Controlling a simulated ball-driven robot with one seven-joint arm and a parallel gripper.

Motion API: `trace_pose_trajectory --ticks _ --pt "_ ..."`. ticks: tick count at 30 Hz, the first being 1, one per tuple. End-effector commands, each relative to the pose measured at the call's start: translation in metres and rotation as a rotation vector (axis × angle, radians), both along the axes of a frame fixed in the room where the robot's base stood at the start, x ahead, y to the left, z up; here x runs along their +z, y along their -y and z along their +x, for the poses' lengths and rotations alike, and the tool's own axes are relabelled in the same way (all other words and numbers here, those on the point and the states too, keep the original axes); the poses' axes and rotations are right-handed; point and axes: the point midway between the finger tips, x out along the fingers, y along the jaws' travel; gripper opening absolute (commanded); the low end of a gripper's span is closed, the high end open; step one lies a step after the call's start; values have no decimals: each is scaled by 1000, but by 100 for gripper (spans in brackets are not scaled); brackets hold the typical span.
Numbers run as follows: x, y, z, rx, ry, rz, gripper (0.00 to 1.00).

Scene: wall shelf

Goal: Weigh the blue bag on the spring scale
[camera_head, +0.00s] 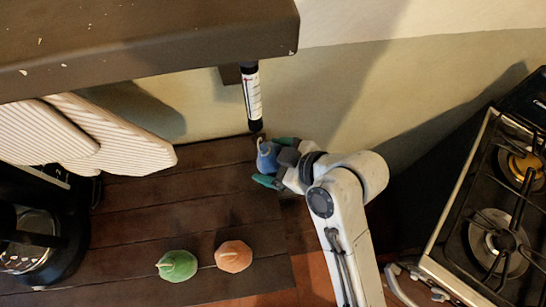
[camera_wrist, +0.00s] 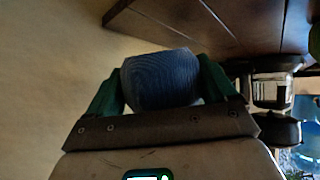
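The blue bag (camera_head: 266,157) is between the green fingers of my gripper (camera_head: 274,162), at the right end of the dark wooden counter. In the wrist view the blue bag (camera_wrist: 161,80) fills the space between both fingers (camera_wrist: 162,88), which press on its sides. The spring scale (camera_head: 253,97), a white tube with black ends, hangs from the underside of the shelf. Its lower end is just above the bag's narrow top in the head view. Whether the bag's loop touches the scale's hook is too small to tell.
A green bag (camera_head: 177,266) and an orange bag (camera_head: 233,256) sit on the counter (camera_head: 150,214) at the front. The dark shelf (camera_head: 140,38) overhangs the back. Striped boards (camera_head: 122,150) and a black machine (camera_head: 38,235) stand left. A stove (camera_head: 495,215) is at right.

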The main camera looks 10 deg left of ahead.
Motion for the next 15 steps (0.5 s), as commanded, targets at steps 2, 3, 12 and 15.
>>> trace_pose_trajectory --ticks 2,3,12,15 --pt "1 0 0 -1 1 1 92" --pt "1 0 0 -1 1 1 96" --pt "1 1 0 0 0 0 100" --pt "5 6 -2 -1 0 1 100"
